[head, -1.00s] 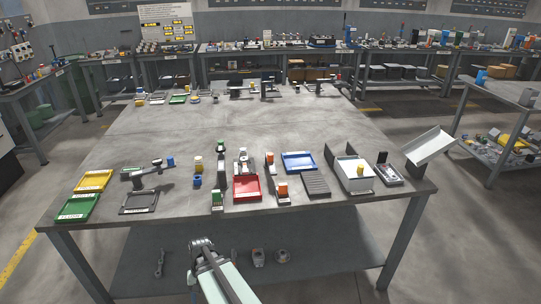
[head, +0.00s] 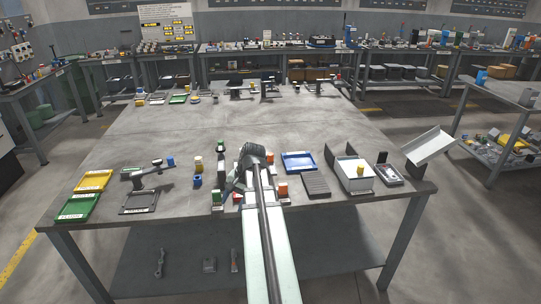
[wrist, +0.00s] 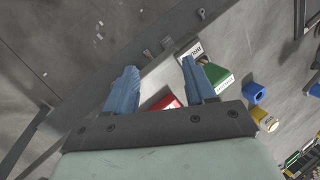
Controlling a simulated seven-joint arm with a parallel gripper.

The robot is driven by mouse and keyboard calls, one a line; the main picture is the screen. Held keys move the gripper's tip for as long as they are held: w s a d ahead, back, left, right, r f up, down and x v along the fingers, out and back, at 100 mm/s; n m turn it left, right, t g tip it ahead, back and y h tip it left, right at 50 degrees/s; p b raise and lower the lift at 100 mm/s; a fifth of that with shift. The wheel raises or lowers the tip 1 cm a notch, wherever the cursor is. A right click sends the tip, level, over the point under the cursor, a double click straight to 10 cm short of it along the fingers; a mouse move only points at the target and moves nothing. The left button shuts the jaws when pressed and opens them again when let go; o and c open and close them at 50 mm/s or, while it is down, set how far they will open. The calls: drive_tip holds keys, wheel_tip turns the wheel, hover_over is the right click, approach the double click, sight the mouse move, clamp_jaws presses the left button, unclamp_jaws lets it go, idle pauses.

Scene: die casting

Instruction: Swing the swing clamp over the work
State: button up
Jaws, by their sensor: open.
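What looks like the swing clamp is a dark grey lever device (head: 145,175) with a blue knob, at the left front of the bench behind a grey plate (head: 139,203). Its arm lies slantwise; I cannot tell whether it is over any work. In the wrist view a part with a blue end (wrist: 315,89) at the right edge may be the same device. My gripper (head: 232,187) is over the front middle of the bench, right of that device and apart from it. Its two blue fingers (wrist: 160,66) are apart with nothing held. My arm hides the red tray's place in the head view.
A green block (wrist: 214,76) and part of a red tray (wrist: 165,102) show near my fingers. A blue cylinder (head: 197,181) and a yellow-topped one (head: 198,164) stand between device and gripper. Green (head: 77,208) and yellow (head: 93,181) trays lie far left. The bench's middle (head: 220,125) is clear.

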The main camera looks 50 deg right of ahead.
drive_tip(key=d+r+m, duration=0.1)
drive_tip(key=d+r, duration=0.4)
wheel_tip(320, 180, up, 12)
drive_tip(key=m+g+h, duration=0.3)
drive_tip(key=m, duration=0.3)
hover_over(271, 154)
wheel_tip(271, 154, down, 14)
drive_tip(key=shift+w+f, duration=0.1)
drive_tip(key=shift+w, duration=0.05)
clamp_jaws()
